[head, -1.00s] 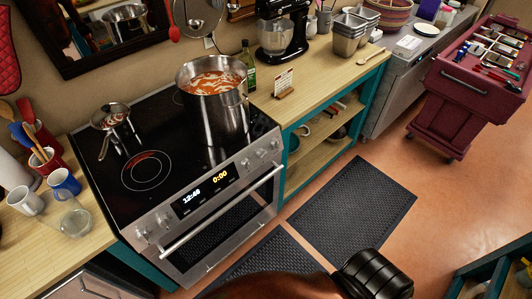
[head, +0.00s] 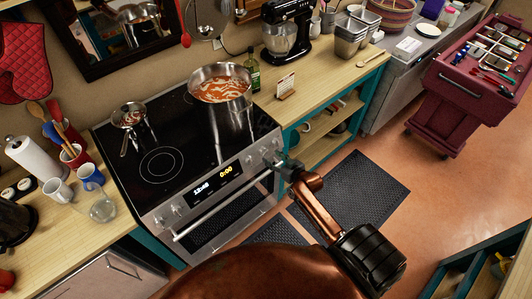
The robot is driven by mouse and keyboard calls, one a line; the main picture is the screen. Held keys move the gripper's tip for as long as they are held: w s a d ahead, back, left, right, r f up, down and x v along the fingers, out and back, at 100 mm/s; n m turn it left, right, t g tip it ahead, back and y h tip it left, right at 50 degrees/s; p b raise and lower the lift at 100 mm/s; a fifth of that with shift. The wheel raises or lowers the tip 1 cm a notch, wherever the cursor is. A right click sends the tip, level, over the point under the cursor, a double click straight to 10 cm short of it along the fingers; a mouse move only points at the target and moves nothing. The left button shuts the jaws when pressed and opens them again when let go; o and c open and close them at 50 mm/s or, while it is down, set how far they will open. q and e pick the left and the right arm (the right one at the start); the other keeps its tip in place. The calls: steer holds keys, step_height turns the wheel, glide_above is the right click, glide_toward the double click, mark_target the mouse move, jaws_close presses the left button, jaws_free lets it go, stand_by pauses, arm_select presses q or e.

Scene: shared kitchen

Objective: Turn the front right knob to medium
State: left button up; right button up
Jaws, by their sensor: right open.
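The stove (head: 190,228) has a steel front panel with a display reading 12:48 and 0:00. Two knobs (head: 162,220) sit left of the display. More small knobs (head: 250,160) sit at the right end of the panel; their settings are too small to read. My right gripper (head: 272,158) is open at the right end of the panel, close to these knobs, and partly covers that area. I cannot tell whether it touches a knob. My left gripper is not in view.
A large pot (head: 221,100) of red food stands at the back right of the cooktop, and a small pan (head: 131,121) at the back left. The oven handle (head: 205,218) runs below the panel. A dark mat (head: 365,185) lies on the clear floor.

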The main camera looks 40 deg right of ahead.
mark_target(266, 153)
steer(key=x, duration=0.6)
steer(key=shift+f, duration=0.1)
steer(key=shift+c, duration=0.2)
steer(key=c, duration=1.1)
